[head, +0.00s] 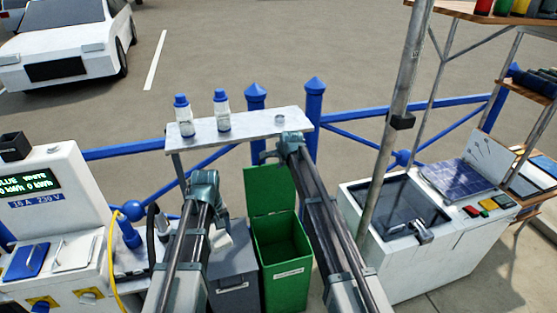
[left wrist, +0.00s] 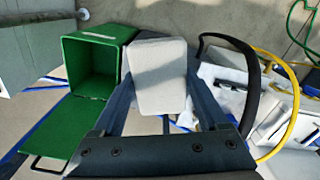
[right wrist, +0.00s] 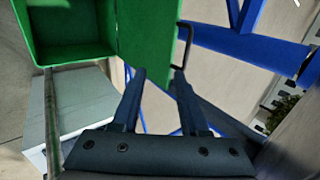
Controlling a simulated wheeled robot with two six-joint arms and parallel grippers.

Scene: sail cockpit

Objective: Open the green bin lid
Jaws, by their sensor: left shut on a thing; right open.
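The green bin (head: 285,262) stands on the ground in the middle of the head view. Its green lid (head: 268,190) is swung open and stands up at the back, showing the bin's inside. The lid's dark handle (right wrist: 184,42) shows in the right wrist view. My right gripper (head: 272,154) is open and empty at the lid's upper edge; one fingertip is close to the handle, and I cannot tell if they touch. My left gripper (head: 218,228) is shut on a white block (left wrist: 157,75), held above the grey bin, left of the green bin.
The grey bin (head: 233,280) stands left of the green bin. A shelf (head: 245,130) with two bottles stands behind, by the blue railing (head: 455,107). A white power post (head: 70,210) with a yellow cable is at left; a white counter (head: 440,262) with a sink is at right.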

